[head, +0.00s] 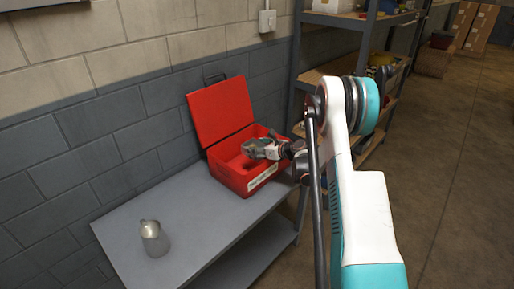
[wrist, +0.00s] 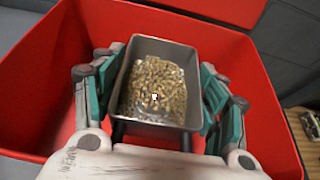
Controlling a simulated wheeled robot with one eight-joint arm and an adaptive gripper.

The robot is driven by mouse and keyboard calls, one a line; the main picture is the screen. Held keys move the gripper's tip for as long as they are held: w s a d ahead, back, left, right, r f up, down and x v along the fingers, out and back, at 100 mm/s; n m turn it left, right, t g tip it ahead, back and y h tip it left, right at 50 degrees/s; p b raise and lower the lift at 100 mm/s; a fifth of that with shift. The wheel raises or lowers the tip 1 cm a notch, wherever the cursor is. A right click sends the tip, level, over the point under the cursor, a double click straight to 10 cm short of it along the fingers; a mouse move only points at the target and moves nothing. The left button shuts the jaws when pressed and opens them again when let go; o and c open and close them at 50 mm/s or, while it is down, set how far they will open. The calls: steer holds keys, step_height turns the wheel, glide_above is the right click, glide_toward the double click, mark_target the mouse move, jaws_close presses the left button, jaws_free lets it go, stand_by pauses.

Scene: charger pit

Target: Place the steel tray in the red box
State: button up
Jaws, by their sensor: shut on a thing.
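The red box (head: 239,180) stands with its lid up at the far end of the grey bench; its red walls also surround the view in the wrist view (wrist: 275,115). My gripper (head: 250,150) is over the open box, at its mouth or just inside. In the wrist view my gripper (wrist: 158,100) has its fingers on both sides of the steel tray (wrist: 165,48), shut on it. The tray is grey and rectangular and holds a clear bag of small tan pieces (wrist: 152,88). I cannot tell whether the tray touches the box floor.
A grey bench (head: 190,215) carries the box and a metal jug (head: 153,238) near its front left. A block wall (head: 100,140) is behind. A shelf rack (head: 310,75) stands right of the box, and the floor at right is open.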

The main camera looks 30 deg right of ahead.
steer(key=o, duration=1.2)
steer(key=shift+r, duration=0.5)
steer(key=p+v, duration=0.3)
steer(key=v, duration=0.9)
steer(key=shift+p, duration=0.3)
